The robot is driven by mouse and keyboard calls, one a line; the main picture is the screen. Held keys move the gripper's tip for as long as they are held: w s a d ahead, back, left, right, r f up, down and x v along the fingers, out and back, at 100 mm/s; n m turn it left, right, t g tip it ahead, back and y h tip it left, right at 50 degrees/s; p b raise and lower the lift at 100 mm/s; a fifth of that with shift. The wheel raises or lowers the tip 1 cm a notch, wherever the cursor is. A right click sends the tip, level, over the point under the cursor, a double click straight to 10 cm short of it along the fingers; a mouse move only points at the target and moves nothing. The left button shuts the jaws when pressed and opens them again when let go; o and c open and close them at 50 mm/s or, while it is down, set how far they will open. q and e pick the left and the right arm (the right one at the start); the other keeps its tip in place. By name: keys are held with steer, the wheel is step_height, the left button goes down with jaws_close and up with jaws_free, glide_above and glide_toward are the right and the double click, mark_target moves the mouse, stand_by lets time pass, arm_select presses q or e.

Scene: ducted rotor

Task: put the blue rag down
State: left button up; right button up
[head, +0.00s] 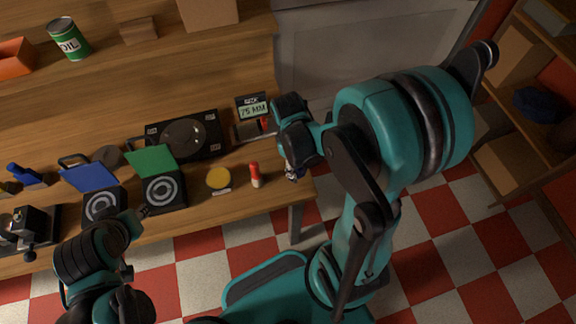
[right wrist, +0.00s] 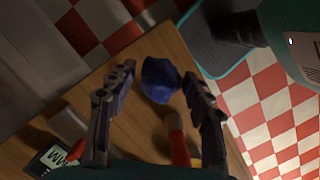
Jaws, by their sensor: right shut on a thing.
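The blue rag (right wrist: 160,80) is a crumpled dark blue lump between the fingertips of my right gripper (right wrist: 158,85) in the right wrist view. The gripper is shut on it, over the right end of the wooden bench (head: 215,208). I cannot tell whether the rag touches the bench top. In the head view my right gripper (head: 292,168) is at the bench's right end, and the rag is mostly hidden by it. My left arm is at the lower left; its gripper (head: 138,212) is small and dark near the bench's front edge, and its fingers are unclear.
Boxes with blue (head: 90,178) and green (head: 150,160) lids are further left. Shelves (head: 520,160) stand right.

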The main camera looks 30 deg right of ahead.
steer(key=w+f, duration=0.1)
steer(key=w, duration=0.1)
steer(key=w+f+b, duration=0.1)
steer(key=w, duration=0.1)
steer(key=w+f, duration=0.2)
steer(key=shift+w, duration=0.2)
steer(key=shift+f+b, duration=1)
steer(key=shift+f, duration=0.95)
steer(key=shift+f, duration=0.15)
steer(key=o, duration=1.1)
